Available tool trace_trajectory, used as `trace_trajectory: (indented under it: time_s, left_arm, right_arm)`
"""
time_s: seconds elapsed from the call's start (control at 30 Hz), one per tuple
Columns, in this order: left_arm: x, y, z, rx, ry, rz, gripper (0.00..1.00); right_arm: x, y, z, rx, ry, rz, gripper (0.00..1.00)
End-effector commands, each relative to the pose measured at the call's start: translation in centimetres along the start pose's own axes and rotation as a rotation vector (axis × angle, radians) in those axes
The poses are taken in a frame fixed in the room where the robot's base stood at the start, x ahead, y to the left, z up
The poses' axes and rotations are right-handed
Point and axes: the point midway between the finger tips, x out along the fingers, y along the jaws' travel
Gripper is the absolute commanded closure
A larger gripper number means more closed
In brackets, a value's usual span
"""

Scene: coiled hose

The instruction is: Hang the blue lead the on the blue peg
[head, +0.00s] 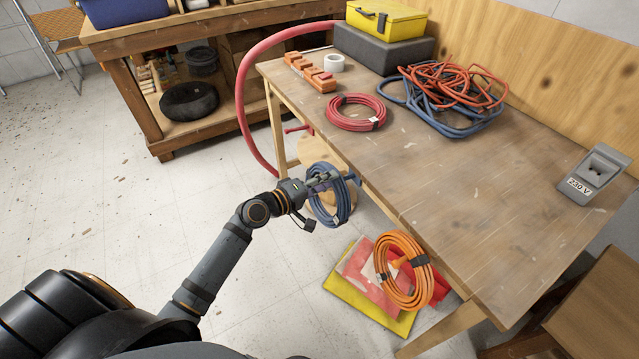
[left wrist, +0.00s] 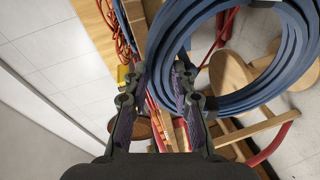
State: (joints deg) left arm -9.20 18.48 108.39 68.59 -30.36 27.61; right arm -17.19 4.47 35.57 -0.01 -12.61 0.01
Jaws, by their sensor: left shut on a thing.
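The blue lead (head: 345,205) is a coil that hangs below my left gripper (head: 322,181) in the head view, off the front edge of the table. My left gripper is shut on its upper part. In the left wrist view the coil (left wrist: 235,100) is large and reaches right from between the fingers (left wrist: 160,88). The blue peg (head: 355,180) shows as a small blue piece at the table's front edge, just right of the fingers. I cannot tell whether the coil is around the peg or beside it. My right gripper is out of view.
An orange coil (head: 417,285) hangs at the front edge of the table (head: 440,200), above a yellow and red pile (head: 365,285). A red coil (head: 340,118) and tangled blue and orange leads (head: 450,95) lie on top. A round stool (head: 315,165) stands behind the blue coil.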

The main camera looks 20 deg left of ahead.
Motion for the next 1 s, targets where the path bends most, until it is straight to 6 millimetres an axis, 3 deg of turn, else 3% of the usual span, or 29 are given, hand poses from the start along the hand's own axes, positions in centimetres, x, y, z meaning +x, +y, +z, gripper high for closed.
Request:
trace_trajectory:
  time_s: [0.37,0.6,1.0]
  left_arm:
    - [2.6,0.7,0.3,0.000,0.001,0.005,1.00]
    - [3.8,-0.3,0.7,0.001,0.000,0.003,1.00]
    - [4.2,-1.2,0.9,-0.001,-0.002,-0.006,1.00]
  right_arm:
    - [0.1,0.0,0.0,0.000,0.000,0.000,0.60]
    - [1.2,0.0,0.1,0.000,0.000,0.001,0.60]
    - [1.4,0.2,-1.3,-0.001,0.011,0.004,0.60]
